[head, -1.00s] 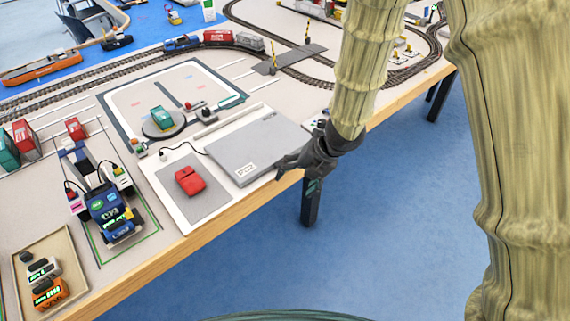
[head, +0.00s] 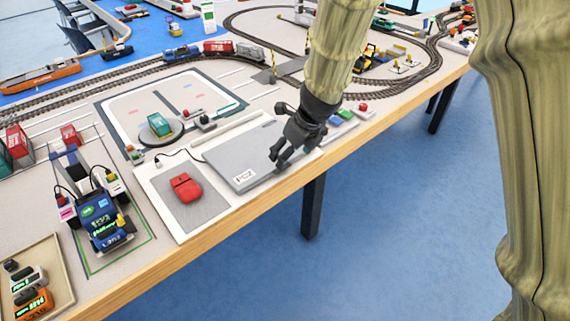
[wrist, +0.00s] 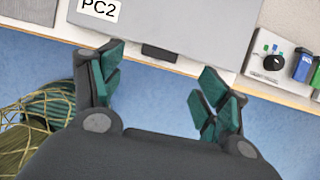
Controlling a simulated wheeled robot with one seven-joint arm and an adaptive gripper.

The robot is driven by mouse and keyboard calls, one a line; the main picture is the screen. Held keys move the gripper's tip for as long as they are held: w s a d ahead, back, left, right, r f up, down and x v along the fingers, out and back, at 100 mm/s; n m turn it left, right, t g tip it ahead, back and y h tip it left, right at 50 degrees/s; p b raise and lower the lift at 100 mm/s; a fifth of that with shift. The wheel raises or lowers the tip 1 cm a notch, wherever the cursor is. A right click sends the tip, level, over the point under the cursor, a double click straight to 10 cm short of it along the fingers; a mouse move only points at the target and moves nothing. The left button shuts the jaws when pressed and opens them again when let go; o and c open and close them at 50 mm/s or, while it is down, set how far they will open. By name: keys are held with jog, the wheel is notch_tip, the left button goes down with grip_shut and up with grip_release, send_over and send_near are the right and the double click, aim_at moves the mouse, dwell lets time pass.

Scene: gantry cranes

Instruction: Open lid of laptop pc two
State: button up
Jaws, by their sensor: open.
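The laptop PC2 (head: 233,152) is a flat grey slab with its lid shut, lying on a white board at the table's front edge. Its white PC2 label (head: 244,177) is at the front left corner. In the wrist view the grey lid (wrist: 190,22) fills the top, with a dark tab (wrist: 159,52) at the middle of its front edge. My gripper (head: 277,160) is over the laptop's right front part in the head view. In the wrist view my open, empty gripper (wrist: 160,92) has its green-padded fingers apart, just short of the front edge, with the tab between them in the picture.
A red mouse (head: 186,187) lies on a grey pad left of the laptop. A control box with a black knob (wrist: 272,60) and coloured blocks (wrist: 302,66) stand to the right. The wooden table edge (head: 250,206) runs in front, with open blue floor beyond.

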jog(key=shift+x, duration=3.35)
